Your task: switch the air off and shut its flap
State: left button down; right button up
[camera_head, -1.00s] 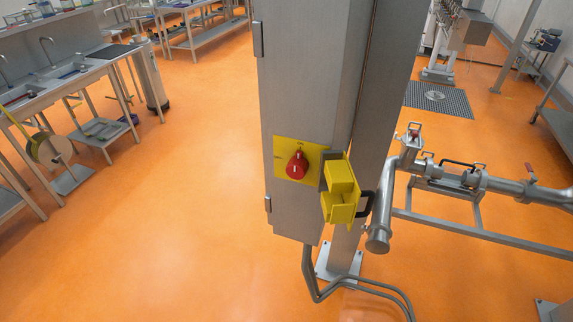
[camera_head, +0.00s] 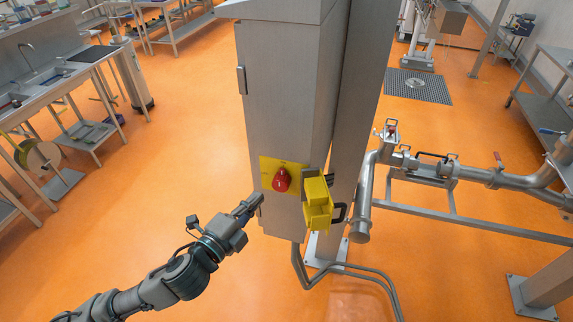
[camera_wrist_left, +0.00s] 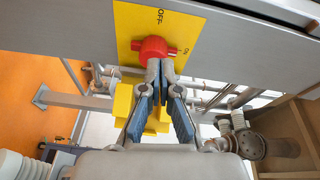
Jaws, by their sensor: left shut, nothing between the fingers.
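The red rotary knob (camera_head: 281,180) sits on a yellow plate (camera_head: 265,167) on the front of a grey cabinet. In the left wrist view the red knob (camera_wrist_left: 153,47) has OFF and ON marked around it, and its narrow end points toward ON. A yellow box-like flap piece (camera_head: 317,190) stands out at the cabinet's right edge. It also shows behind the fingers in the left wrist view (camera_wrist_left: 123,100). My left gripper (camera_head: 257,199) is shut and empty, just left of and below the knob. Its fingertips (camera_wrist_left: 161,68) overlap the knob's lower edge there; contact cannot be told. My right gripper is out of view.
The grey cabinet (camera_head: 285,90) stands against a metal column. Steel pipework (camera_head: 455,172) runs to the right, and cables (camera_head: 345,270) run below the cabinet. A sink bench (camera_head: 60,75) is at the left. Orange floor between is open.

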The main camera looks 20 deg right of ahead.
aim_at(293, 170)
pick_arm(q)
jog(key=s+r+m, duration=0.2)
jog(key=s+r, duration=0.1)
jog(key=s, duration=0.1)
jog(key=shift+g+h, duration=0.3)
jog(key=shift+h, duration=0.1)
jog(key=p+x, duration=0.3)
jog(key=x, duration=0.8)
jog(key=shift+s+f, duration=0.1)
jog(key=shift+f, duration=0.1)
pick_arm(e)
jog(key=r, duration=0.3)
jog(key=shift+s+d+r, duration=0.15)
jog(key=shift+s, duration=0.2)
pick_arm(q)
jog(key=shift+a, duration=0.25)
